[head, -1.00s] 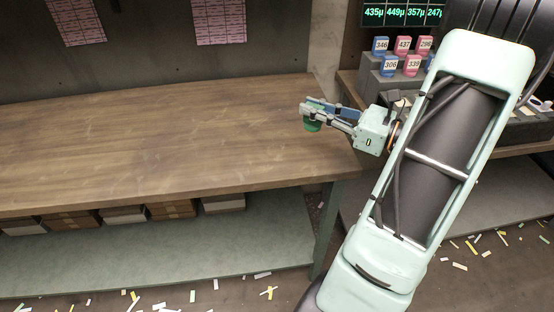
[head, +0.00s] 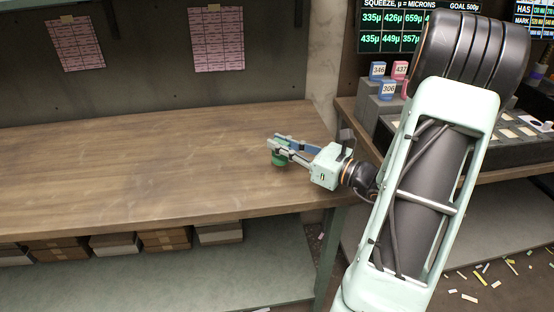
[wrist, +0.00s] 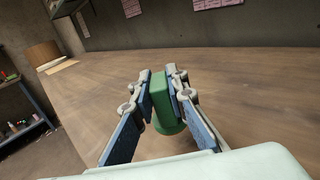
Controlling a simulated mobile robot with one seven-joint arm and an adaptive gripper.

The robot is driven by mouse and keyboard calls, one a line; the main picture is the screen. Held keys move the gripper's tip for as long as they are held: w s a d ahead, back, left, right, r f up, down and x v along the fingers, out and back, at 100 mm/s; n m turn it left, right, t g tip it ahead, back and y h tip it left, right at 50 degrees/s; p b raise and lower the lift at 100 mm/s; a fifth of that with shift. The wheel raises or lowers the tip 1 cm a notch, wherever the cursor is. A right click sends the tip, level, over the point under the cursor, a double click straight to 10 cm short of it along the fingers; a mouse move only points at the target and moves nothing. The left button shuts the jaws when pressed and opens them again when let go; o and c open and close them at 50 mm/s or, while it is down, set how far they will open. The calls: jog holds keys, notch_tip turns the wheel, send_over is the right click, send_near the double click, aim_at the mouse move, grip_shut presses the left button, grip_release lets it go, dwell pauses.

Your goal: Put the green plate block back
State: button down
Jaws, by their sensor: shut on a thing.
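My gripper (head: 281,146) is over the right part of the wooden bench (head: 130,170) in the head view. It is shut on a green block (head: 278,160), which hangs below the fingertips. In the wrist view the green block (wrist: 163,108) stands between the two blue-padded fingers (wrist: 163,85), with a wider round part at its lower end. I cannot tell whether its bottom touches the bench top.
Numbered blue and pink blocks (head: 389,90) stand on grey steps on the bench at the right, partly behind my arm. A screen with green numbers (head: 392,32) hangs above. Boxes (head: 165,240) sit under the wooden bench. The bench top left of my gripper is clear.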

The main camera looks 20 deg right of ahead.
aim_at(277, 156)
jog(key=shift+w+a+f, duration=0.2)
jog(key=shift+w+f, duration=0.05)
jog(key=shift+f, duration=0.2)
jog(key=shift+w+a+f+b, duration=0.15)
jog(key=shift+f+b, duration=0.4)
jog(key=shift+f, duration=1.15)
jog(key=shift+f, duration=0.15)
jog(key=c, duration=1.9)
grip_release()
